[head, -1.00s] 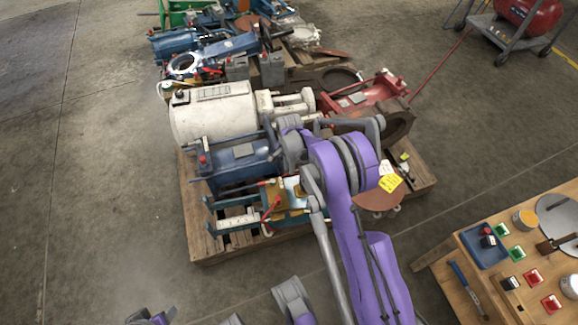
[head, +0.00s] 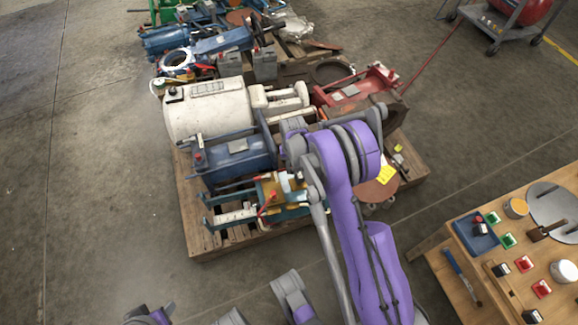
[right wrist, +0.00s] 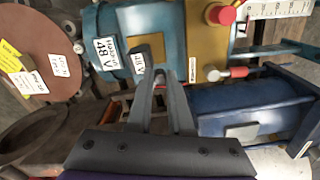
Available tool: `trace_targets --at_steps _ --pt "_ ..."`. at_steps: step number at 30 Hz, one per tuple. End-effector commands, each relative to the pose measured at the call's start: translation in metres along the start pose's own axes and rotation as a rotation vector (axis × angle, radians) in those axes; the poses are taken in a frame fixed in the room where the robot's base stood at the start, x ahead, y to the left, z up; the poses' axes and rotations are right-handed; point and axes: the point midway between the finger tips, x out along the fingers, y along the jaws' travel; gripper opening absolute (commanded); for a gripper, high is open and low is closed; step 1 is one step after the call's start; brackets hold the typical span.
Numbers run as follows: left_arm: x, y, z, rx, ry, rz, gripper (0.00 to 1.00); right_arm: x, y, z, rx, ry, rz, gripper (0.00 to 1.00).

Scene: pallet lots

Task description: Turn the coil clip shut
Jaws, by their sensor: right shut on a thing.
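The teal machine (right wrist: 150,25) on the pallet has a "48 V" label on its body and a brass-coloured section with a red knob (right wrist: 222,14). My right gripper (right wrist: 157,75) is shut, its fingertips close together at a small dark part (right wrist: 148,48) bearing a "48 V" tag, against the teal body. I take this part for the coil clip, but the fingertips cover much of it. In the head view the right gripper (head: 293,178) is mostly hidden by my purple arm, above the teal machine (head: 290,212).
A blue machine (head: 232,155) and a white motor (head: 210,108) stand close behind on the same wooden pallet (head: 205,240). A brown disc (right wrist: 38,52) with labels is at left in the wrist view. A workbench (head: 465,262) stands at right. The left floor is clear.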

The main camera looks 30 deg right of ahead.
Motion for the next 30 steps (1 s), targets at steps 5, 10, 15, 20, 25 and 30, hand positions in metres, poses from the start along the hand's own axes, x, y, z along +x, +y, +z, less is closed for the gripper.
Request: trace_targets --at_steps 5,10,15,20,25,30 --pt "-0.001 0.000 0.000 0.000 0.000 0.000 0.50 -0.001 0.009 0.002 -0.166 0.000 0.000 0.00" --pt "-0.002 0.000 0.000 0.000 0.000 0.000 0.50 0.000 0.016 0.003 -0.316 0.000 0.000 0.00" --pt "-0.003 0.000 -0.001 0.000 0.000 0.000 0.50 0.000 0.022 0.003 -0.442 0.000 0.000 0.00" --pt "-0.004 0.000 -0.001 0.000 0.000 0.000 0.50 0.000 0.026 0.003 -0.531 0.000 0.001 0.00" --pt "-0.004 0.000 -0.001 0.000 0.000 0.000 0.50 0.000 0.029 0.002 -0.593 0.000 0.001 0.00" --pt "-0.004 0.000 -0.001 0.000 0.001 0.000 0.50 0.000 0.030 0.002 -0.622 0.000 0.001 0.00"
